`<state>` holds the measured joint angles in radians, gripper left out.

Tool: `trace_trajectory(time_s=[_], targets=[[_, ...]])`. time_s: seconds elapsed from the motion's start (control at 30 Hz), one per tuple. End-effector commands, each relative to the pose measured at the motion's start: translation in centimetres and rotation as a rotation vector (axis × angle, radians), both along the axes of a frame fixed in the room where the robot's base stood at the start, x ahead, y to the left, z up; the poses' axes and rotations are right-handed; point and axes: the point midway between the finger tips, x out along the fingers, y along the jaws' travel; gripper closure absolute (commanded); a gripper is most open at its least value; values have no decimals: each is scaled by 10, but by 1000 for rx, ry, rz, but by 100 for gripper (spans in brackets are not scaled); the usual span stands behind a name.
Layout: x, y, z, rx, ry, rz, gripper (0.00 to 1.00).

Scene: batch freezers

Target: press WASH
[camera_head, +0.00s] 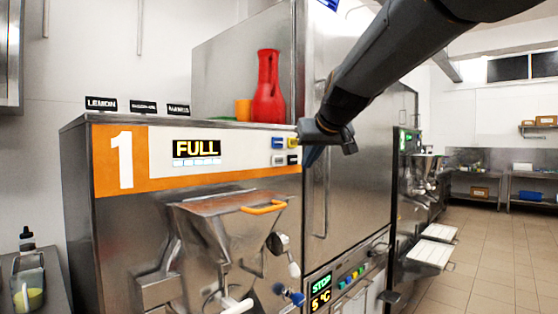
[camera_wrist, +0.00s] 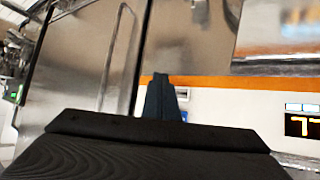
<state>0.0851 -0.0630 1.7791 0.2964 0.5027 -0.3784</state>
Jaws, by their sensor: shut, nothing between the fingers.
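Machine 1's front panel (camera_head: 235,150) has an orange and white face with a FULL display (camera_head: 196,148). My gripper (camera_head: 309,156) is shut and empty, just right of the cluster. Contact is not visible.
A hopper with an orange handle (camera_head: 264,207) juts out below the panel. A red jug (camera_head: 268,88) and small cups stand on top of the machine. A tall steel cabinet (camera_head: 342,190) stands close on the right. Floor (camera_head: 485,270) is clear farther right.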

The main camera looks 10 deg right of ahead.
Motion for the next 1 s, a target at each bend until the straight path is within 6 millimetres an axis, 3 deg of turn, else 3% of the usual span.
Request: trace_trajectory(time_s=[0.5, 1.0], targets=[[51, 36, 2, -1, 1, -1, 100], [59, 42, 0, -1, 0, -1, 100]])
